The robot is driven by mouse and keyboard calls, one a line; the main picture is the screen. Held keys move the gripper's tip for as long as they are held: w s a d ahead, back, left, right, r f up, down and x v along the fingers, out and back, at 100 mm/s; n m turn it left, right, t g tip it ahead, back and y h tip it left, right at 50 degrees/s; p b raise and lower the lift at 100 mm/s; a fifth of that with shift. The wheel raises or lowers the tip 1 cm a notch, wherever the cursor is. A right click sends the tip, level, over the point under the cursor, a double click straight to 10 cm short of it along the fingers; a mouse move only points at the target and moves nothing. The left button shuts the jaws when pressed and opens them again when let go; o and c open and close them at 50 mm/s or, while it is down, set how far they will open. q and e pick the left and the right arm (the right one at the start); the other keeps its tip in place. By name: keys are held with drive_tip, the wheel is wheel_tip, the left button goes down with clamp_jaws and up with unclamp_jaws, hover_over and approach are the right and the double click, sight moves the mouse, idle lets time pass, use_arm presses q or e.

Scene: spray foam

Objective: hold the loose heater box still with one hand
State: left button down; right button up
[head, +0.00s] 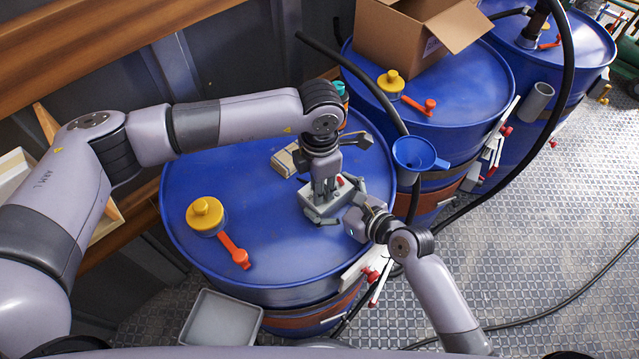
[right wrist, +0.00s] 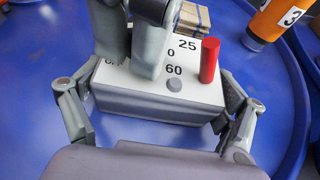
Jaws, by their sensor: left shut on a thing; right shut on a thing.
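The heater box (head: 352,189) is a small grey box on top of the nearest blue drum. In the right wrist view, the heater box (right wrist: 160,100) has a white top with printed numbers, a red upright peg and a grey button. My left gripper (head: 324,200) comes down from above, shut on a part at the box's top; its fingers hide that part. My right gripper (head: 357,217) is at the box's near right side. In the right wrist view, the right gripper (right wrist: 152,112) has its fingers on either side of the box, shut on it.
The drum (head: 290,260) also carries a yellow cap (head: 205,214), an orange-red handle (head: 234,250), a small tan bundle (head: 284,162) and an orange can. A blue funnel (head: 418,153) stands at right. A grey tray (head: 221,318) is below. Black hoses cross the metal floor.

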use_arm(q)
drive_tip(key=shift+n, duration=0.3)
idle(0.4)
drive_tip(key=c, duration=1.6)
unclamp_jaws()
wheel_tip(320, 180, up, 12)
